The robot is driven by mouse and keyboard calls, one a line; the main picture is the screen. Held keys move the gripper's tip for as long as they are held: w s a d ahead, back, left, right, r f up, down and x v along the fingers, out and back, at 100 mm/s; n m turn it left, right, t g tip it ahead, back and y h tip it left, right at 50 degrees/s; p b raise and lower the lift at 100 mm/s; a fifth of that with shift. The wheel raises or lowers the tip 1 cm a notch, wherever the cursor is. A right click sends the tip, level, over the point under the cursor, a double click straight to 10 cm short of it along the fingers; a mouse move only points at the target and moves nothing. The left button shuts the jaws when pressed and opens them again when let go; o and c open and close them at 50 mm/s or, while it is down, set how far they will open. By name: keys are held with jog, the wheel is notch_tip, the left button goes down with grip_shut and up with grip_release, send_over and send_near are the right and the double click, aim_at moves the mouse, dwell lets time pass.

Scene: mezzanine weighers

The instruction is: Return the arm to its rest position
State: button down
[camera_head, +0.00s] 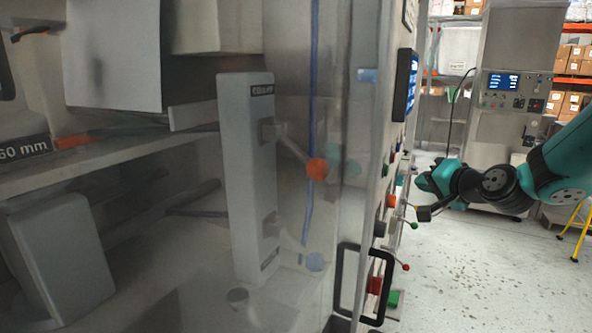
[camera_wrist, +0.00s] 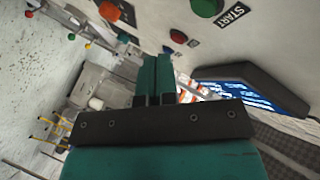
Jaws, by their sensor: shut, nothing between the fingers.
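My arm comes in from the right edge in the head view, with teal links and dark joints. Its end reaches left toward the side panel of the machine (camera_head: 384,215); the fingertips cannot be made out clearly there. In the wrist view my gripper (camera_wrist: 157,62) shows two teal fingers side by side, shut with nothing between them. The panel with its green START button (camera_wrist: 207,7) and a red button (camera_wrist: 178,37) lies beyond and above the fingers. I see no contact between the fingers and the panel.
A black door handle (camera_head: 345,290) and coloured knobs stick out from the machine near my arm. A dark-framed screen (camera_wrist: 250,85) is close on the right in the wrist view. A yellow stand (camera_head: 577,232) is at the right. Speckled floor (camera_head: 480,275) below is open.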

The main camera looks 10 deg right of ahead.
jog(key=s+a+f+n+g+h, duration=0.1)
jog(key=s+a+f+n+g, duration=0.2)
jog(key=s, duration=0.5)
jog(key=s+a+f+n+g+h, duration=0.1)
jog(key=s+f+n+g, duration=0.2)
jog(key=s+g, duration=0.35)
jog(key=s+a+f+n+g+h, duration=0.15)
jog(key=s+f, duration=0.25)
jog(key=s, duration=0.5)
jog(key=s+a+n+g+y+b, duration=0.1)
jog(key=s+a+n+y+b, duration=0.1)
jog(key=a, duration=0.5)
jog(key=s+a+r+n+g+y+b, duration=0.1)
jog(key=s+a+n+g+y+b, duration=0.1)
jog(key=s+a+n+b, duration=0.3)
jog(key=s+a+n, duration=0.1)
jog(key=s+a, duration=0.2)
jog(key=shift+s, duration=0.35)
jog(key=shift+y, duration=0.25)
